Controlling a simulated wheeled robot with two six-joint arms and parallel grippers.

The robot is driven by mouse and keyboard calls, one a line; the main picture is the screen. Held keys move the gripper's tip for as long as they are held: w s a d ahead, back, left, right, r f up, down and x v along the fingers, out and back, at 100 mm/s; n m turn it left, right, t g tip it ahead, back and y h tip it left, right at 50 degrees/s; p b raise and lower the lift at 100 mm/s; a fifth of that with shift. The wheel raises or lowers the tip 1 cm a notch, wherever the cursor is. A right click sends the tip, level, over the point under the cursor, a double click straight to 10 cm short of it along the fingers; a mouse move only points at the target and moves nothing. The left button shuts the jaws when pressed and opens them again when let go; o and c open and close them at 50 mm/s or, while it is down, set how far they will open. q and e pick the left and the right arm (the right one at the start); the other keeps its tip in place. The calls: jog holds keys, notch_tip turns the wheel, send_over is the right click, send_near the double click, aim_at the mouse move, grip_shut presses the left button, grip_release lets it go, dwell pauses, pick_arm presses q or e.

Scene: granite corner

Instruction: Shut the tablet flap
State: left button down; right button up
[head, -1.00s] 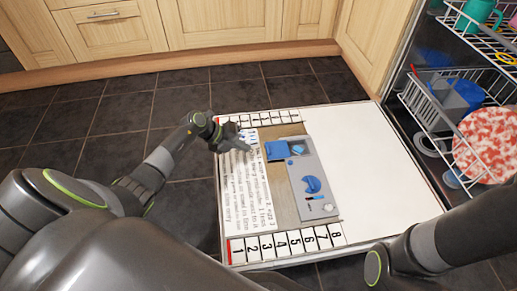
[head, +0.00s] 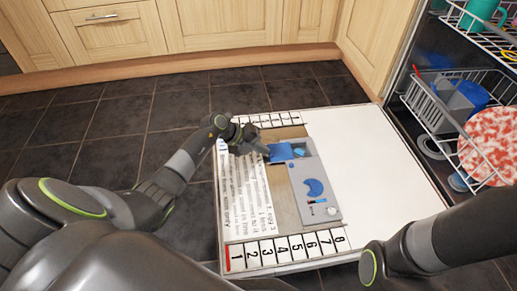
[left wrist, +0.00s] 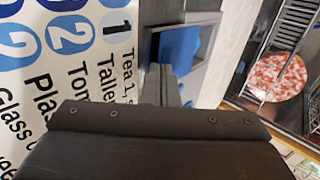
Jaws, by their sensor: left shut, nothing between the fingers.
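The blue tablet flap (head: 281,153) stands open at the far end of the grey dispenser (head: 325,205), at its left edge. A light blue tablet (head: 299,152) shows in the compartment beside it. My left gripper (head: 264,150) is shut and empty, its tip close to the left edge of the flap. I cannot tell whether they touch. In the left wrist view, the shut fingers (left wrist: 166,88) point toward the blue flap (left wrist: 180,47), which they partly cover. My right gripper is out of view; only part of my right arm shows at the lower right.
The dispenser sits in the lowered white dishwasher door (head: 375,165), with a printed label (head: 243,200) on its left. A pulled-out rack (head: 455,120) with a red speckled plate (head: 488,145) is at the right. The right part of the door is clear.

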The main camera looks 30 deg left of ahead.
aim_at(279, 152)
pick_arm(q)
jog(key=w+d, duration=0.2)
jog(key=shift+d, duration=0.35)
jog(key=shift+s, duration=0.1)
jog(key=shift+a, duration=0.1)
